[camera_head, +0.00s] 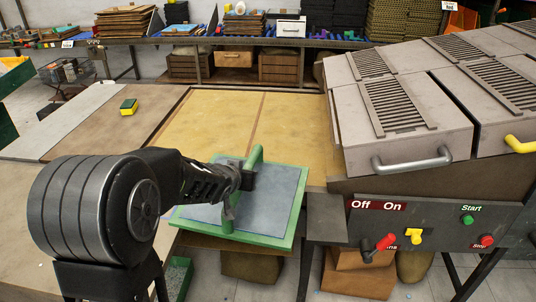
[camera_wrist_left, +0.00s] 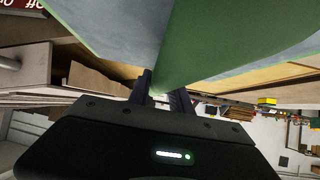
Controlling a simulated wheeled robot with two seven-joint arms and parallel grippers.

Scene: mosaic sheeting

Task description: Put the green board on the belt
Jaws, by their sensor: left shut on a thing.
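The green board (camera_head: 282,196) has a green rim, a blue-grey face and a raised green handle bar (camera_head: 257,154) across its middle. My left gripper (camera_head: 242,182) is shut on that bar, which also shows between the fingers in the left wrist view (camera_wrist_left: 160,86). The board is tilted and hangs over the near edge of the work surface; whether it touches the edge cannot be told. The belt (camera_head: 205,129) is the flat yellow surface just behind the board, with a dark seam down its middle. It looks bare. My right gripper is not in view.
A grey machine with slotted lids (camera_head: 400,112) and handles stands right of the belt. Its front panel has a red lever (camera_head: 384,243), a yellow switch and Start and Stop buttons. A yellow-green sponge (camera_head: 128,107) lies on the left table. Stocked shelves run along the back.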

